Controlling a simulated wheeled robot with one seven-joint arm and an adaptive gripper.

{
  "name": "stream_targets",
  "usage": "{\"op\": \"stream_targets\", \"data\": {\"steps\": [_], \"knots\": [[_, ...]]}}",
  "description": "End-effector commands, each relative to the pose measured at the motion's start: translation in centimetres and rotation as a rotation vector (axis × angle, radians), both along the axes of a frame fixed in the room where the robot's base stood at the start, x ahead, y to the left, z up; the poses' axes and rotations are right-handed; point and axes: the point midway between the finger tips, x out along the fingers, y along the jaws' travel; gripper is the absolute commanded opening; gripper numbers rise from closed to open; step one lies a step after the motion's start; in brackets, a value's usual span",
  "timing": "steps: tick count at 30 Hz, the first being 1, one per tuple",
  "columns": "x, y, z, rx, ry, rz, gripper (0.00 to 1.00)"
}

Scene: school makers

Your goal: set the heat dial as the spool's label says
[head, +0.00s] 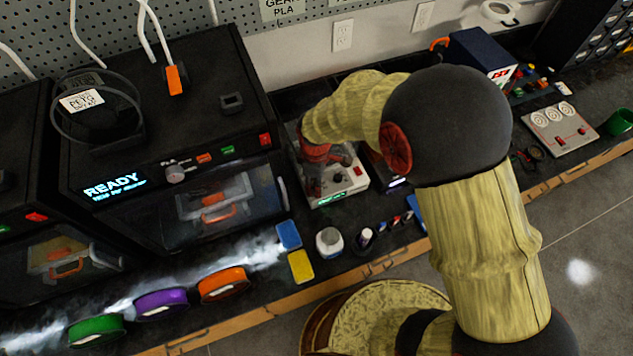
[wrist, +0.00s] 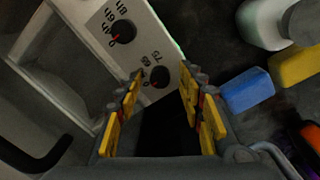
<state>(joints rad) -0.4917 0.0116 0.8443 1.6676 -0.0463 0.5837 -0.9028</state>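A white box (head: 352,183) with dials stands on the bench beside the printer. In the wrist view its panel (wrist: 163,40) shows two black dials with red pointers and printed numbers. The upper dial (wrist: 123,30) has a scale starting at 0. The lower dial (wrist: 158,77) lies between my fingertips, its numbers partly hidden. My gripper (wrist: 163,82) is open around or just above that dial; contact cannot be told. In the head view my gripper (head: 314,188) points down over the box. A dark spool (head: 117,88) on the printer has a white label (head: 82,100), too small to read surely.
The printer (head: 205,90) shows READY and has its own knob (head: 175,173). Orange (head: 224,284), purple (head: 160,303) and green (head: 95,330) spools lie along the front. A blue block (head: 289,235), a yellow block (head: 301,266) and a white jar (head: 329,241) stand near the box.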

Motion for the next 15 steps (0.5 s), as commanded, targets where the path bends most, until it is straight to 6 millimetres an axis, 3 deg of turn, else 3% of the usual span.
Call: {"op": "stream_targets", "data": {"steps": [8,15], "knots": [[0.03,0.0,-0.19,0.0,0.0,0.0,0.39],[0.03,0.0,-0.18,0.0,0.0,0.0,0.26]]}}
